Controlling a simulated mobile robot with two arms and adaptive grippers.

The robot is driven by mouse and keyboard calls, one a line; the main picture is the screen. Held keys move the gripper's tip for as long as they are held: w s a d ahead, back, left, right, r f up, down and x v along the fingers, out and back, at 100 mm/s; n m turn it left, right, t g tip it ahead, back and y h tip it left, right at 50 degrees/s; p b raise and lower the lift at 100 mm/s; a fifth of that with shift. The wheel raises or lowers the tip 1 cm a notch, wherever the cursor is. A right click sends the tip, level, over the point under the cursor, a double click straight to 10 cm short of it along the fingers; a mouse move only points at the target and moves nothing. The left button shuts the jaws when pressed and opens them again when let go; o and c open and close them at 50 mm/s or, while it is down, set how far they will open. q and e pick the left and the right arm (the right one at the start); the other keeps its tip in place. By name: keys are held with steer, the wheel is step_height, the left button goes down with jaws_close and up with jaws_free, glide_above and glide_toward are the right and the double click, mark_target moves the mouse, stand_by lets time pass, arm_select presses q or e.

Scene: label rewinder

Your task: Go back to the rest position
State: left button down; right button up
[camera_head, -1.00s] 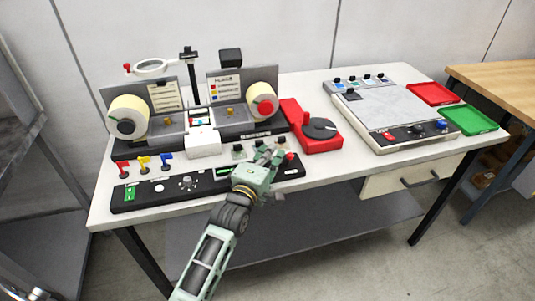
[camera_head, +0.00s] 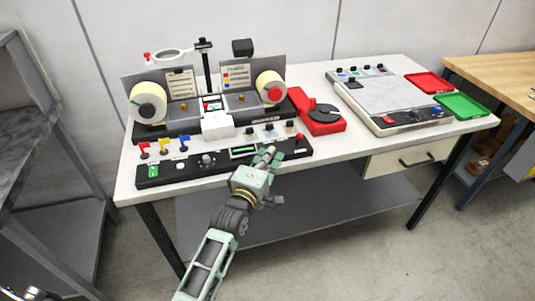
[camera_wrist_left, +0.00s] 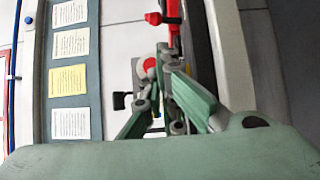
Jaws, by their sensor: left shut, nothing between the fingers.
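My left gripper (camera_head: 268,156) is shut and empty. In the head view it is in front of the right part of the black control panel (camera_head: 190,171), near the table's front edge. In the left wrist view its green and grey fingers (camera_wrist_left: 165,85) come together in the middle. The label rewinder (camera_head: 205,105), with a white roll at each end, stands behind the panel.
A red device with a black disc (camera_head: 322,116) stands right of the rewinder. Farther right are a grey flat machine (camera_head: 385,93), a red tray (camera_head: 429,82) and a green tray (camera_head: 462,106). A grey shelf frame (camera_head: 45,150) stands at the left. A wooden table (camera_head: 495,78) is at the right.

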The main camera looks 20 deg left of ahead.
arm_select(q)
steer(key=s+f+m+g, duration=0.4)
steer(key=s+f+m, duration=0.15)
steer(key=s, duration=0.25)
steer(key=s+f+m+g, duration=0.4)
steer(key=s+f+m, duration=0.15)
steer(key=s, duration=0.25)
steer(key=s+a+f+m+g+y, duration=0.2)
steer(key=s+m+g, duration=0.55)
steer(key=s, duration=1.45)
step_height(320, 180, down, 28)
steer(key=s+h, duration=0.1)
steer(key=s, duration=0.1)
steer(key=s+a+f+m+g, duration=0.1)
steer(key=s+a+f, duration=0.1)
steer(key=s+f, duration=1.2)
steer(key=shift+s+a+f, duration=0.25)
steer(key=shift+s+a, duration=0.1)
steer(key=shift+s, duration=0.7)
arm_select(e)
steer(key=w, duration=0.2)
steer(key=shift+w, duration=0.35)
